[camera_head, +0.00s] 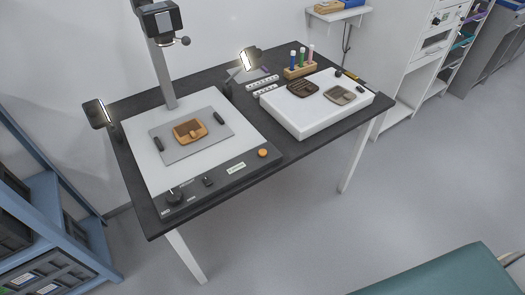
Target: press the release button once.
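A round orange button (263,153), which looks like the release button, sits at the front right of the copy stand's dark control strip (222,176). The stand's white base (150,171) carries a grey board (164,155) with an orange-brown sherd (188,126) on it. A camera (160,19) is mounted on the stand's column above. Neither of my grippers shows in the head view. Nothing touches or covers the orange button.
A white box (318,125) with a dark sherd (303,87) and a grey-brown sherd (340,95) stands right on the dark table (294,150). Two lamps (98,114) flank the stand. A blue shelf (50,193) is at left, a teal padded surface (440,275) at lower right. Floor in front is free.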

